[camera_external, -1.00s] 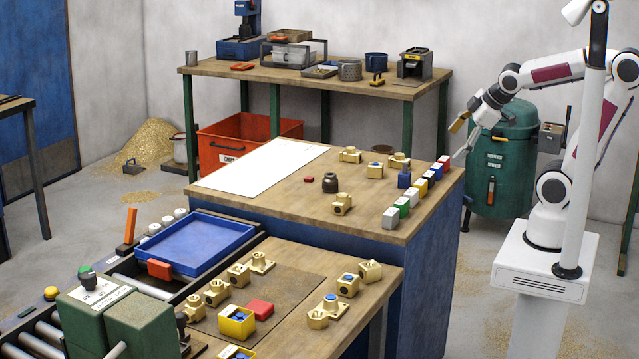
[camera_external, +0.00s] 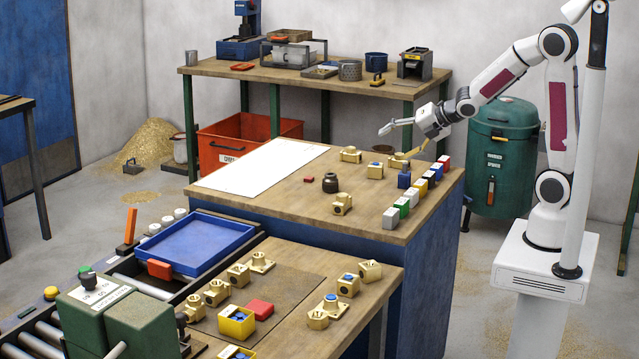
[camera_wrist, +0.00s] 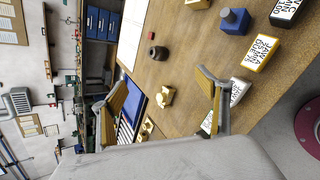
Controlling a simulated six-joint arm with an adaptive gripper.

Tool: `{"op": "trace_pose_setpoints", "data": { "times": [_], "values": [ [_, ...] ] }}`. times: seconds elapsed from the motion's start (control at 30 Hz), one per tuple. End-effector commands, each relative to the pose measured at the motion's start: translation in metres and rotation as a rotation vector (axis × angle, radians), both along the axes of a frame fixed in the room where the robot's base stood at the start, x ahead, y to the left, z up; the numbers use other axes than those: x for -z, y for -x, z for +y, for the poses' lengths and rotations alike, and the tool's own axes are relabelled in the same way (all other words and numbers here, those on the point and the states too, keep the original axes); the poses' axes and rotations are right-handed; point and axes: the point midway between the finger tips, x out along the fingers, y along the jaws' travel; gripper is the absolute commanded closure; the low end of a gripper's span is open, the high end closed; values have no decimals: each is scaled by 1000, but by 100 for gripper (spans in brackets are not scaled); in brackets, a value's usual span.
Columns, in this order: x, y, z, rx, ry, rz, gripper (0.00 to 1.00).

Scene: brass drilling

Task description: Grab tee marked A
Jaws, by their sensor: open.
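My gripper (camera_external: 398,143) is open and empty above the back right of the middle bench; its two fingers also show in the wrist view (camera_wrist: 163,80). I cannot read a letter A on any fitting, so I cannot tell which tee is marked A.
A row of coloured labelled blocks (camera_external: 413,193) lines the bench's right edge, with a blue piece (camera_external: 404,177) beside it. A dark brown round part (camera_external: 330,182) stands mid-bench. A white sheet (camera_external: 262,172) lies clear at left. More brass fittings (camera_external: 238,275) lie on the front table.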

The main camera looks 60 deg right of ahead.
Motion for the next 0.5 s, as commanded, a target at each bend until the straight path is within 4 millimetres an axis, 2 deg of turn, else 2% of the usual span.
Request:
{"op": "trace_pose_setpoints", "data": {
  "times": [0.2, 0.5],
  "values": [
    [25, -28, 12, -248, 191, -41, 25],
    [60, -54, 36, -580, 433, -140, 25]
  ]
}}
